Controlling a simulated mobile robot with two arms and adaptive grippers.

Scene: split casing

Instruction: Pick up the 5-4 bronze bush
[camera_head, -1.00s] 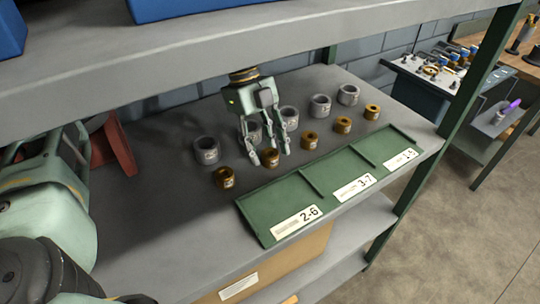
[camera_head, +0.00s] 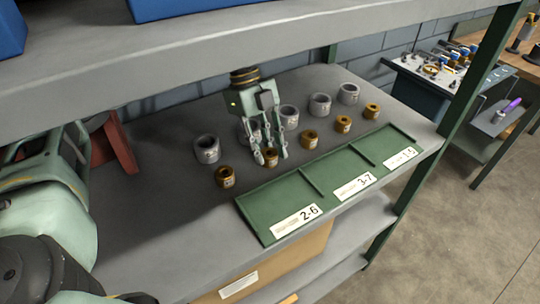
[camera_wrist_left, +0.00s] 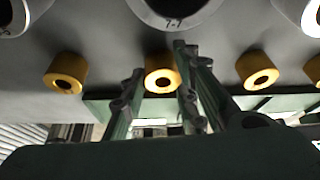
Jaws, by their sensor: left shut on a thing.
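Several bronze bushes stand in a front row on the grey shelf. My left gripper (camera_head: 271,159) points down over the row and is shut on the second bronze bush from the left (camera_head: 271,154). This bush also shows between the two fingers in the left wrist view (camera_wrist_left: 160,72). It still seems to stand on the shelf. The fingers partly cover it, and I cannot read its label. Another bronze bush (camera_head: 225,177) stands to its left, and one (camera_head: 309,140) to its right. My right gripper is not in view.
Larger grey rings, such as one on the left (camera_head: 207,149), stand close behind the bushes. A green tray (camera_head: 262,212) with compartments labelled 2-6, 3-7 and one more lies in front. An upper shelf (camera_head: 230,55) hangs above. The shelf's left front is clear.

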